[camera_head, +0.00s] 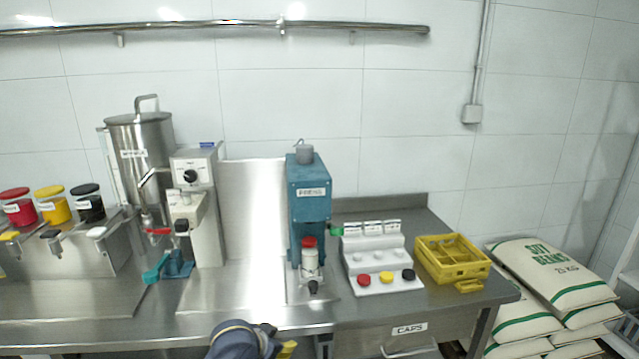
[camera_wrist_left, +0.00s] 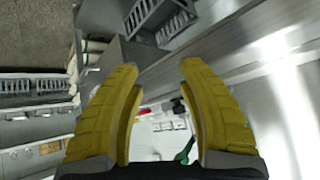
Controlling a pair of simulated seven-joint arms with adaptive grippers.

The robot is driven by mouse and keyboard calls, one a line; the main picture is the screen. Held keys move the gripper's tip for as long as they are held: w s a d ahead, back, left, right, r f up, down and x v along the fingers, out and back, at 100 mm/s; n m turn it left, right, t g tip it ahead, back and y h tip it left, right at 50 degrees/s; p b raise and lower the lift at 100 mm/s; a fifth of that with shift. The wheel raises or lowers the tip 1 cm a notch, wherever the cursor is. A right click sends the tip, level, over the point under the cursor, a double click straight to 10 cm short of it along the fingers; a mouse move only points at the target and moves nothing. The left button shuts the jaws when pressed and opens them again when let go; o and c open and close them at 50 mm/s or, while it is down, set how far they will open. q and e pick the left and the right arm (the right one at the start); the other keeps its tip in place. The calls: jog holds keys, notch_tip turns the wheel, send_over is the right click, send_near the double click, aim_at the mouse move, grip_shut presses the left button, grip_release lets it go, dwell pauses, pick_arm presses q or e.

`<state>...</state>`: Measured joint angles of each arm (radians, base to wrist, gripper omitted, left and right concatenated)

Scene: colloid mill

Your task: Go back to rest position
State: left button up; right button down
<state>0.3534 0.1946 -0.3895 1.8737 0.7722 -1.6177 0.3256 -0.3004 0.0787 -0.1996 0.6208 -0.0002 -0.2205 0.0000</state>
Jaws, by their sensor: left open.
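My left gripper (camera_head: 286,349) shows at the bottom middle of the head view, below the front edge of the steel counter (camera_head: 255,290). Only its dark wrist and part of a yellow finger are in that view. In the left wrist view its two yellow fingers (camera_wrist_left: 160,110) stand apart with nothing held between them. My right gripper is not in view.
On the counter stand a steel tank (camera_head: 141,165), a blue press (camera_head: 309,200) with a red-capped bottle (camera_head: 310,262), a white cap stand (camera_head: 376,255) and a yellow crate (camera_head: 452,244). Sacks (camera_head: 552,275) lie at right. Coloured jars (camera_head: 55,208) stand at left.

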pick_arm(q)
jog(key=s+a+f+y, duration=0.2)
jog(key=s+a+f, duration=0.25)
jog(key=s, duration=0.45)
jog(key=s+a+f+y, duration=0.2)
jog(key=s+a+f, duration=0.25)
jog(key=s, duration=0.45)
jog(key=s+a+r+g+y, duration=0.1)
jog(key=s+a+y, duration=0.1)
jog(key=s+a, duration=0.55)
jog(key=s+a+r+y, duration=0.2)
jog(key=s+a, duration=0.2)
jog(key=s, duration=0.6)
jog(key=s+d+f+g+h, duration=0.2)
jog(key=d+f, duration=0.1)
jog(key=f, duration=1.3)
jog(key=s+d+f+g+h, duration=0.1)
jog(key=d+f, duration=0.2)
jog(key=f, duration=1.4)
jog(key=s+f+n+g+h, duration=0.1)
jog(key=s+f+n+g, duration=0.1)
jog(key=s+f, duration=1.7)
jog(key=s+n, duration=0.1)
jog(key=s, duration=0.1)
jog(key=shift+s+n+g+h, duration=0.3)
jog(key=shift+g, duration=0.1)
